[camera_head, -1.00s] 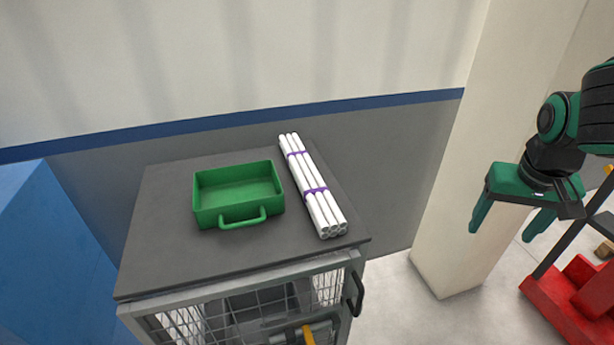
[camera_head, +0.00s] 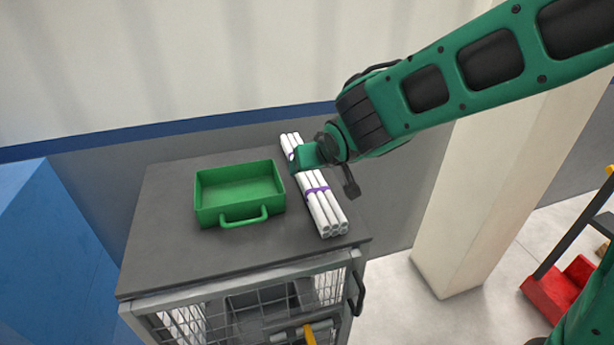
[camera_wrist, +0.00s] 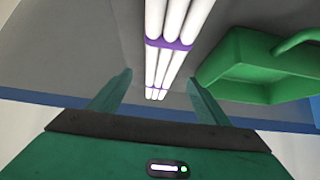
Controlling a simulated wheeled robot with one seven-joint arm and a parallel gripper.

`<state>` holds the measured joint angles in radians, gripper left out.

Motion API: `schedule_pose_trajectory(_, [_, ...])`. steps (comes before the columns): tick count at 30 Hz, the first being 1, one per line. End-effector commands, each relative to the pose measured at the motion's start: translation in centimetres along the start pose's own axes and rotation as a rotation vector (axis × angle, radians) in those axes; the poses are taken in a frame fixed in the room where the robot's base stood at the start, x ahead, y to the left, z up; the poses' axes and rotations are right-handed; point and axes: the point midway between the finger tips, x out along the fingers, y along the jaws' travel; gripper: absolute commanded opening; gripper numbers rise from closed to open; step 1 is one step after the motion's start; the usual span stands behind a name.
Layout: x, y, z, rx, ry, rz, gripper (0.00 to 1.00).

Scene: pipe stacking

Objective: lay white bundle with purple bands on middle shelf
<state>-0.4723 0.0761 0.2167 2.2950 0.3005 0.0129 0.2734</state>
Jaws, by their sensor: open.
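The white bundle with purple bands (camera_head: 323,206) lies on the dark top of a wire-sided cabinet, to the right of a green tray. My gripper (camera_head: 305,158) is over the middle of the bundle and hides part of it in the head view. In the wrist view the bundle (camera_wrist: 167,61) runs away between the two spread fingers of my gripper (camera_wrist: 158,92), which are open and empty. I cannot tell how high the fingertips are above the bundle. No middle shelf can be made out.
The green tray (camera_head: 240,193) with a front handle stands close beside the bundle on the cabinet top (camera_head: 160,250). A blue block (camera_head: 45,240) is at the left. A pale pillar (camera_head: 470,200) and a red object (camera_head: 560,290) are at the right.

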Motion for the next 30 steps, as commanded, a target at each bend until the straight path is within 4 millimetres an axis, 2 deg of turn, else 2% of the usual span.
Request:
schedule_pose_trajectory(8, [1.6,0.1,0.0,0.001,-0.001,0.001,0.7])
schedule_pose_trajectory(19, [5.9,-0.1,-0.2,0.002,-0.001,0.002,0.7])
schedule_pose_trajectory(29, [6.4,-0.1,-0.2,0.001,0.0,0.002,0.7])
schedule_pose_trajectory(30, [6.4,-0.1,-0.2,0.001,0.0,0.002,0.63])
